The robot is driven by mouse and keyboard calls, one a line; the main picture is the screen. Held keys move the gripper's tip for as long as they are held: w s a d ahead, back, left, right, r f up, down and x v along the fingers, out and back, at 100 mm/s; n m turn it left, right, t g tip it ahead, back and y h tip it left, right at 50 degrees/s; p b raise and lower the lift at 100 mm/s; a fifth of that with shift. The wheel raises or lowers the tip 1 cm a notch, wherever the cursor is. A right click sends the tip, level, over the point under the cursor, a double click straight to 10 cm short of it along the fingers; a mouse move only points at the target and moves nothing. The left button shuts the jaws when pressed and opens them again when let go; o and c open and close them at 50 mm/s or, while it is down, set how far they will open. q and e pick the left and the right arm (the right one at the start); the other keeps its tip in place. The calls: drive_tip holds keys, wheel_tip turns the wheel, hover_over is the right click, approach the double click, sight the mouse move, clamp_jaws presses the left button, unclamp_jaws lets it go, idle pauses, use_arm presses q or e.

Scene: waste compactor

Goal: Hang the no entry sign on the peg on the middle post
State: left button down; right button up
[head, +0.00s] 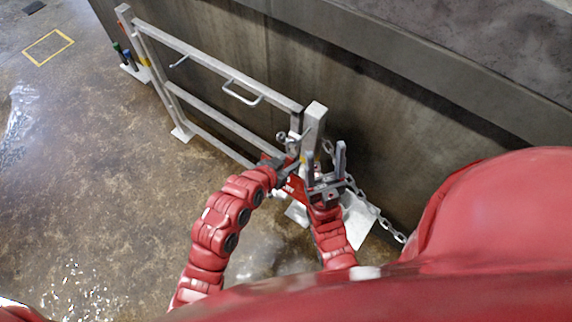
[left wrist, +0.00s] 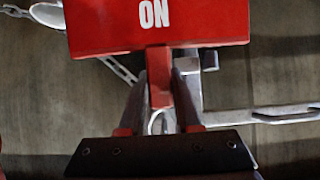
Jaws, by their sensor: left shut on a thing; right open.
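The red no entry sign (head: 292,188) is mostly hidden behind my arms in the head view. In the left wrist view the sign (left wrist: 110,25) fills the top, with white letters that read "ON" there. My left gripper (left wrist: 160,95) is shut on the sign's narrow red tab. In the head view this gripper (head: 283,162) is close beside the middle post (head: 315,118), a pale upright at the gate's end. I cannot clearly make out the peg. My right gripper (head: 325,155) is open and empty, with its fingers pointing up, just right of the sign.
A pale metal gate (head: 215,100) with a handle (head: 242,92) runs left from the post. A chain (head: 375,208) hangs to the right of the post. A concrete wall (head: 330,65) stands behind. The wet floor (head: 100,170) at left is open.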

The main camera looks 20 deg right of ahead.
use_arm(q)
drive_tip(key=shift+w+d, duration=0.55)
drive_tip(key=shift+d, duration=0.2)
drive_tip(key=shift+b+x, duration=0.8)
drive_tip(key=shift+b, duration=0.15)
drive_tip(key=shift+f, duration=0.1)
drive_tip(key=c, duration=0.5)
unclamp_jaws()
drive_tip(key=shift+a, duration=0.1)
drive_tip(key=shift+s, duration=0.1)
